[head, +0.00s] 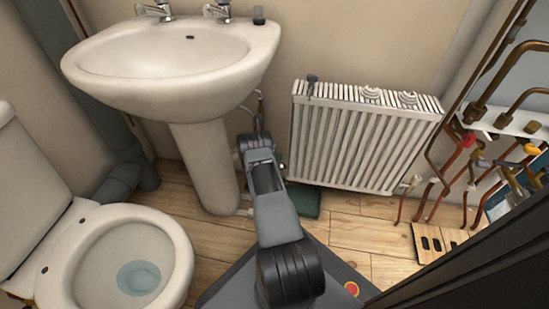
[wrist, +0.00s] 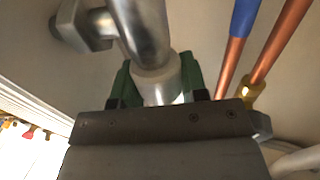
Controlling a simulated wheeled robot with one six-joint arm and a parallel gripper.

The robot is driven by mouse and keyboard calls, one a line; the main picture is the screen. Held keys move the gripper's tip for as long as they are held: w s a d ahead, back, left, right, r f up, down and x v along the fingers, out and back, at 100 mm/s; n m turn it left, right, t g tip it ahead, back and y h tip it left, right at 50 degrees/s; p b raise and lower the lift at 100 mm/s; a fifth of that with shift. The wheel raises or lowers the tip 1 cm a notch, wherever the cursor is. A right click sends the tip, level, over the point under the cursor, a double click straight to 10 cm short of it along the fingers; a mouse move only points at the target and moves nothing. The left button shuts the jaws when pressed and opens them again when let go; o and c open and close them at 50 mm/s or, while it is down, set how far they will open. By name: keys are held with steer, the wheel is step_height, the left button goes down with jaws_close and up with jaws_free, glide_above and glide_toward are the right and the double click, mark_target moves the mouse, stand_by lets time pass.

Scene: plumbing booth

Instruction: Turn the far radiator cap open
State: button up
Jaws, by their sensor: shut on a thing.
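In the wrist view the white radiator cap (wrist: 158,84) sits at the end of a chrome valve body (wrist: 140,30). My gripper (wrist: 157,92) has a green finger on each side of the cap and is shut on it. The lower part of the cap is hidden behind the gripper body. In the head view the white radiator (head: 350,140) hangs on the back wall. My arm reaches to the gap left of the radiator and hides the cap and my fingertips there. I cannot tell how far the cap is turned.
A basin (head: 175,65) on a pedestal (head: 205,165) stands close left of my arm. A toilet (head: 120,255) is at the lower left. Copper pipes (wrist: 272,55), one with a blue length, run close right of the cap. More pipework (head: 470,150) is right of the radiator.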

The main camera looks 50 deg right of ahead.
steer(key=shift+n+t, duration=0.3)
steer(key=shift+t, duration=0.2)
steer(key=n+t+y, duration=0.1)
steer(key=t, duration=0.1)
steer(key=shift+s+n+t, duration=0.1)
steer(key=shift+n+t, duration=0.2)
steer(key=shift+n, duration=0.1)
steer(key=shift+n+t+y, duration=1.7)
steer(key=shift+t+y, duration=0.1)
steer(key=shift+t, duration=0.3)
steer(key=shift+w, duration=0.2)
steer(key=o, duration=0.9)
steer(key=shift+o, duration=0.2)
steer(key=shift+s, duration=0.1)
